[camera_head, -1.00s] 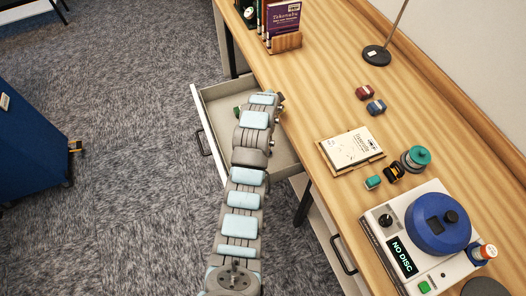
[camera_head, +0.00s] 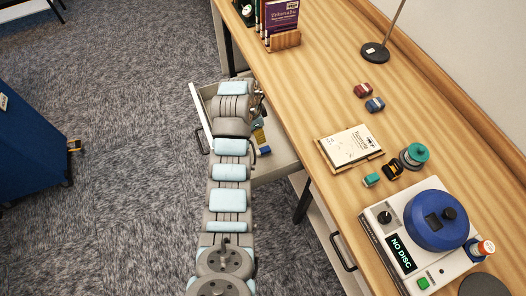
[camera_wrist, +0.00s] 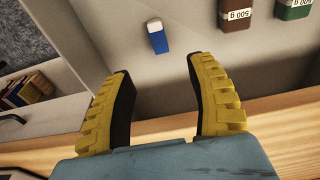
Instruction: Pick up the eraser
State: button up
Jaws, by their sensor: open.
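The eraser (camera_wrist: 157,36), blue with a white end, lies on the pale floor of the open drawer in the wrist view.
A brown 500 g weight (camera_wrist: 236,14) and a green one (camera_wrist: 292,8) lie right of the eraser. On the desk (camera_head: 315,85) are a notepad (camera_head: 352,146), a blue-topped machine (camera_head: 436,220), small blocks and a lamp base (camera_head: 375,53). A blue cabinet (camera_head: 30,145) stands left.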

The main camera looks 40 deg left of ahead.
send_near(263, 150)
jog(key=f, duration=0.5)
jog(key=shift+w+a, duration=0.1)
jog(key=shift+w, duration=0.25)
jog(key=shift+w+d+f+b, duration=0.1)
jog(key=shift+d+f+b, duration=0.1)
jog(key=shift+f, duration=0.55)
jog(key=shift+d+f+b, duration=0.1)
jog(key=shift+f+b, duration=0.05)
jog(key=shift+f, duration=0.6)
jog(key=shift+w+f, duration=0.2)
jog(key=shift+f, duration=0.9)
grip_shut()
